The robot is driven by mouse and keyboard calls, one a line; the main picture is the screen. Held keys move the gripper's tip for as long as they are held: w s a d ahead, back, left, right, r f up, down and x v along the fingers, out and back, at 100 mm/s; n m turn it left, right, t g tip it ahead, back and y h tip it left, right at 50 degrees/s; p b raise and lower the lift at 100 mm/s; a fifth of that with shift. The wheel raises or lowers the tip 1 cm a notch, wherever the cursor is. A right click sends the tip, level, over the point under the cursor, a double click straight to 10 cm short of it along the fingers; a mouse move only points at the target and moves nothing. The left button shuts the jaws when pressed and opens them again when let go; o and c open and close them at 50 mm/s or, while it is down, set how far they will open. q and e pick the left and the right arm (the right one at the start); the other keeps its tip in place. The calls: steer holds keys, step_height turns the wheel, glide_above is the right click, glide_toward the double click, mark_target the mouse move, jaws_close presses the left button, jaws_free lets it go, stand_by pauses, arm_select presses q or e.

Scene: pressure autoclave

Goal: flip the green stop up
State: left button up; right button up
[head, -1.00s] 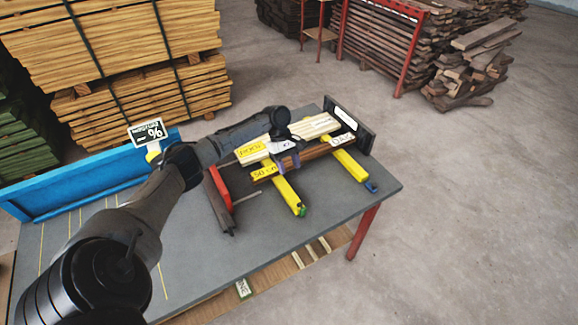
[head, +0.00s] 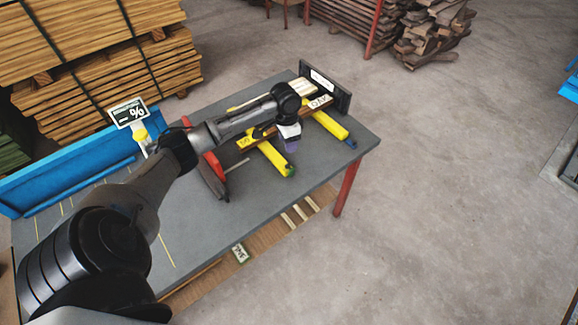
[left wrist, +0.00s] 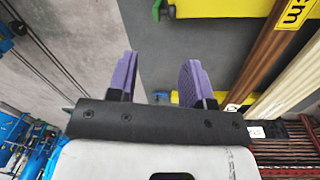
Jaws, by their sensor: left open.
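The green stop (head: 289,171) is the small green cap at the front end of the nearer yellow bar (head: 268,157), close to the table's front edge. In the left wrist view a green end piece (left wrist: 157,10) shows at the top, on a yellow bar (left wrist: 220,8). My left gripper (head: 291,145) has purple fingers and is open and empty. In the head view it appears just above the green end. In the left wrist view its fingers (left wrist: 160,64) stand apart, with the end of another yellow bar (left wrist: 180,98) seen between them. Contact with the stop does not show.
The bars and wooden strips lie on the grey table (head: 255,205). A second yellow bar with a blue end (head: 350,143) lies to the right. A red clamp (head: 214,168) lies to the left. Open floor lies beyond the front edge.

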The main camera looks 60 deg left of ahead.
arm_select(q)
steer(key=f+m, duration=0.4)
steer(key=m, duration=0.1)
steer(key=f+m+b, duration=0.1)
steer(key=f+m, duration=0.3)
steer(key=m, duration=0.1)
steer(key=f+m+y, duration=0.1)
steer(key=f+m, duration=0.3)
steer(key=m, duration=0.1)
steer(key=shift+a+f+b, duration=0.1)
steer(key=shift+a+b, duration=0.25)
steer(key=shift+a, duration=0.05)
steer(key=shift+f, duration=0.65)
steer(key=shift+c, duration=0.2)
